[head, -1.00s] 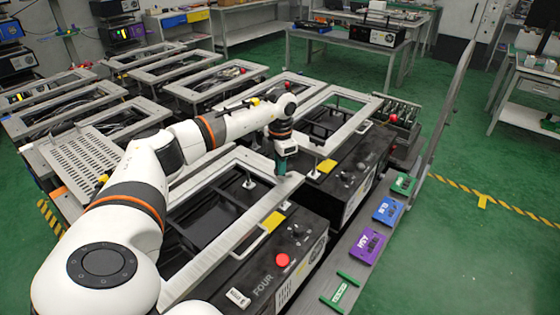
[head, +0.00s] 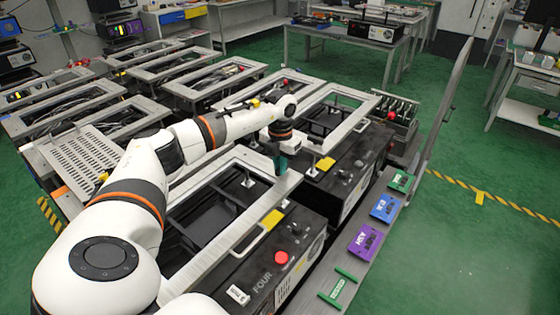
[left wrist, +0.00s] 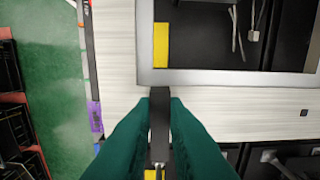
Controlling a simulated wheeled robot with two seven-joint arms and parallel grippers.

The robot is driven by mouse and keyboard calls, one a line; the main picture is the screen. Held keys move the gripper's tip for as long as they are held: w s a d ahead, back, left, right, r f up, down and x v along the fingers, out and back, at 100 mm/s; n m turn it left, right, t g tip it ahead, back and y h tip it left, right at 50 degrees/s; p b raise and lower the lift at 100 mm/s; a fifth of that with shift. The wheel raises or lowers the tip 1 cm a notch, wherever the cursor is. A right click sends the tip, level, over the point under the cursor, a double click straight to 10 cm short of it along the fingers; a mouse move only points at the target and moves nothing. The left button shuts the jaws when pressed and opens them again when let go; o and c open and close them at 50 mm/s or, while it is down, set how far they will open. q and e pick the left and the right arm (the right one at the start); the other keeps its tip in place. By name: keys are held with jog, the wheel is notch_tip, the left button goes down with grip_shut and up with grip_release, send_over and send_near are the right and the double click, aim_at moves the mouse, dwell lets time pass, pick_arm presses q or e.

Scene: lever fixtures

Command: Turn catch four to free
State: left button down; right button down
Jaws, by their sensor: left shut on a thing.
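The black fixture (head: 300,225) marked FOUR (head: 262,283) stands at the lower middle of the head view, with a red button (head: 281,257) and a yellow patch (head: 272,219) on it. A pale open frame (head: 228,247) lies over it. My left gripper (head: 281,172), with teal fingers, points down at the far right corner of this frame. In the left wrist view, the left gripper (left wrist: 159,98) is shut on a dark narrow bar (left wrist: 159,125), which looks like the catch's lever. The fingers hide its sides. Which catch it belongs to is unclear. My right gripper is out of view.
A similar fixture (head: 345,165) with its own frame stands just behind. More frames fill the left side. Green floor is open at the right.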

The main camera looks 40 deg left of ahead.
pick_arm(q)
jog(key=c, duration=1.4)
grip_release()
jog(key=shift+c, duration=0.2)
jog(key=shift+r, duration=0.1)
notch_tip(320, 180, up, 12)
jog(key=b, duration=0.2)
